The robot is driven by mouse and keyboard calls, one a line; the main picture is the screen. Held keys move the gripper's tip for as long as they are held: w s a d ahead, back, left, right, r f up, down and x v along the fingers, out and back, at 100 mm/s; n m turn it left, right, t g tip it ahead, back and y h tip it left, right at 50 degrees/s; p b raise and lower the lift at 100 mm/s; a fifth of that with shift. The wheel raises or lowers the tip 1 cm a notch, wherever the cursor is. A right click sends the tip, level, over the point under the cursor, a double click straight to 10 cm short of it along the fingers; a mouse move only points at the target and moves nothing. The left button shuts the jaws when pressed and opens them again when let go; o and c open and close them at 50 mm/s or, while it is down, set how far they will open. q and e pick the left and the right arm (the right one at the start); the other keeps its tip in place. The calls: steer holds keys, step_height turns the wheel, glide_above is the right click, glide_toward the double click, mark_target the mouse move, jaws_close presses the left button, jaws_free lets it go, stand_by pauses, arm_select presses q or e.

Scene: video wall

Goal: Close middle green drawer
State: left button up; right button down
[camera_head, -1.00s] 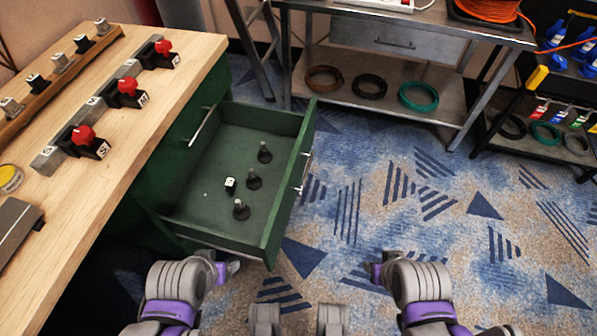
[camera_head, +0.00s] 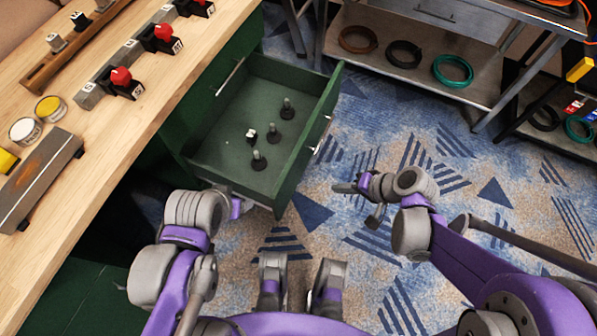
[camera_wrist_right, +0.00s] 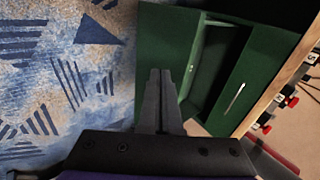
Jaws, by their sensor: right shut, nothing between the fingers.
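The green drawer (camera_head: 297,165) stands pulled out of the green workbench, with a metal handle (camera_head: 323,135) on its outer front. Inside lie several dark knob-like pieces (camera_head: 259,162) and a small white-faced block (camera_head: 251,136). My right gripper (camera_head: 345,188) is shut and empty, to the right of the drawer front and apart from it in the head view. In the right wrist view its fingers (camera_wrist_right: 160,75) overlap the green drawer front (camera_wrist_right: 160,35); contact cannot be told. My left gripper (camera_head: 245,205) is near the drawer's lower corner, its fingers mostly hidden by its own wrist.
The wooden benchtop (camera_head: 150,105) holds red-knobbed switches (camera_head: 164,34), tins (camera_head: 25,130) and a grey box (camera_head: 40,182). A metal shelf (camera_head: 405,65) with cable coils stands behind.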

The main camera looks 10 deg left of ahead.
steer(key=w+a+y, duration=0.1)
steer(key=w+y, duration=0.1)
steer(key=b, duration=0.2)
glide_toward(287, 177)
step_height(287, 177, down, 4)
steer(key=a, duration=0.1)
steer(key=w+a, duration=0.1)
steer(key=a, duration=0.1)
steer(key=shift+a+r, duration=0.15)
steer(key=shift+a, duration=0.1)
steer(key=shift+w+a, duration=0.2)
steer(key=shift+a, duration=0.2)
steer(key=w+a, duration=0.4)
steer(key=a, duration=1)
steer(key=w+a+b, duration=0.1)
steer(key=w+a, duration=0.4)
steer(key=a, duration=0.9)
steer(key=shift+a, duration=0.15)
